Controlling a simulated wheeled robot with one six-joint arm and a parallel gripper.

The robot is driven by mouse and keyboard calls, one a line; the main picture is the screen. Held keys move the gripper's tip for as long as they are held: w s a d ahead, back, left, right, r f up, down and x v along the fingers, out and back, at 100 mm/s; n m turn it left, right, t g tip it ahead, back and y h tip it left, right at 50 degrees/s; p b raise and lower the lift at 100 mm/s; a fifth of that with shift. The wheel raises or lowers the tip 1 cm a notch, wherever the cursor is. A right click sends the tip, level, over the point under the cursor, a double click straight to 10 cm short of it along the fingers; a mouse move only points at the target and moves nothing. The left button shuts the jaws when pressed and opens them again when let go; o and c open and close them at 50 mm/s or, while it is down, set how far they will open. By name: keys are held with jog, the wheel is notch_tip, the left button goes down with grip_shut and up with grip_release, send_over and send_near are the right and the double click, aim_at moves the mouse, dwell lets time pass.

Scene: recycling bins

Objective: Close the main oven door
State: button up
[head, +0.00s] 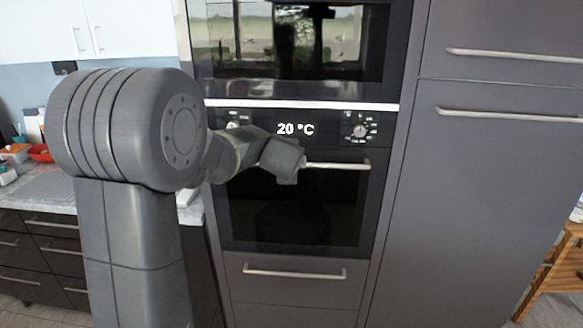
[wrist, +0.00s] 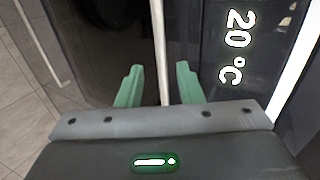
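The main oven door (head: 335,205) is the dark glass panel below the 20 °C display in the head view. It stands upright and looks flush with its frame; a small gap cannot be ruled out. Its metal handle (head: 345,165) runs across the top of the door. My gripper (head: 285,160) is at the left part of this handle, and its fingers are hidden there. In the wrist view, the two green fingers of my gripper (wrist: 160,72) are apart, one on each side of the handle bar (wrist: 161,35). Neither finger clearly touches the bar.
A second appliance (head: 290,45) with a dark glass front is above the oven. A drawer (head: 295,285) with a bar handle is below. Tall grey cabinets (head: 480,190) stand right. A counter (head: 50,190) is left, behind my arm. A wooden table (head: 555,275) is far right.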

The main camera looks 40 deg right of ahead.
jog(key=shift+v, duration=2.4)
jog(key=p+x, duration=0.2)
jog(key=x, duration=1.2)
jog(key=shift+s, duration=0.1)
jog(key=shift+s+a+r, duration=0.1)
jog(key=shift+w+f+b, duration=0.2)
jog(key=shift+f+b, duration=0.15)
jog(key=shift+s+a+r, duration=0.15)
jog(key=shift+s+a, duration=0.35)
jog(key=shift+s, duration=0.05)
